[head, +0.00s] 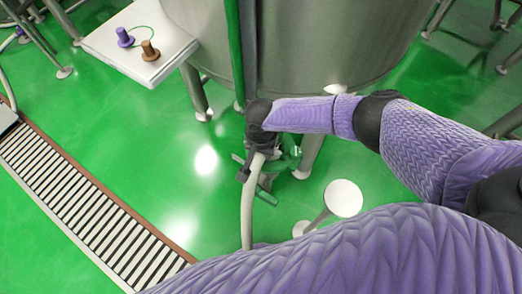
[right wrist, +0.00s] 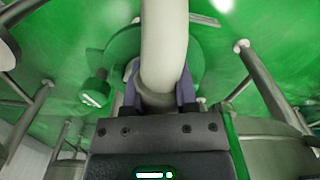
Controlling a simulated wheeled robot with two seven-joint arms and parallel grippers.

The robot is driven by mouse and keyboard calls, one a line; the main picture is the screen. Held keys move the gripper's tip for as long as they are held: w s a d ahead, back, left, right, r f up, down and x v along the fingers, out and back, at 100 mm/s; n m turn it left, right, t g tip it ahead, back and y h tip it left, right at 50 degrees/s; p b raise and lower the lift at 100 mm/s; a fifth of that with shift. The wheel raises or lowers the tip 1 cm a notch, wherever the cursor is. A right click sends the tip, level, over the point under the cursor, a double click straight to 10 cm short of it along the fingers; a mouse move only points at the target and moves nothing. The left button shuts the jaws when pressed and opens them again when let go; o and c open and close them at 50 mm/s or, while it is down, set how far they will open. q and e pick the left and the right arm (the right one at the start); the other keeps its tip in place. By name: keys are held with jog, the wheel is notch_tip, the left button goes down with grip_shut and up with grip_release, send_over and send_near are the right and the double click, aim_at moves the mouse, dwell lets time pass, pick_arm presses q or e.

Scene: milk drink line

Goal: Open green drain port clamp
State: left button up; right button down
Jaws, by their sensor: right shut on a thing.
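Green fittings (head: 290,157) show at the drain area low beside the steel tank, partly hidden behind my right gripper. A green bar-like part (head: 266,196) sticks out below it. In the right wrist view, a round green part (right wrist: 124,46) lies behind the hose, with a green knob (right wrist: 96,88) to its left. I cannot tell which part is the clamp or whether it is open. My right gripper (head: 250,170) is shut on a pale hose (head: 247,210). The hose passes between the two fingers (right wrist: 158,100) in the right wrist view. My left gripper is not in view.
The steel tank (head: 300,40) stands on legs (head: 309,155) close behind the gripper. A white round-topped stand (head: 343,198) is at the right. A white table (head: 130,45) holds a purple and a brown fitting. A floor grate (head: 80,200) runs at left; green floor between is clear.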

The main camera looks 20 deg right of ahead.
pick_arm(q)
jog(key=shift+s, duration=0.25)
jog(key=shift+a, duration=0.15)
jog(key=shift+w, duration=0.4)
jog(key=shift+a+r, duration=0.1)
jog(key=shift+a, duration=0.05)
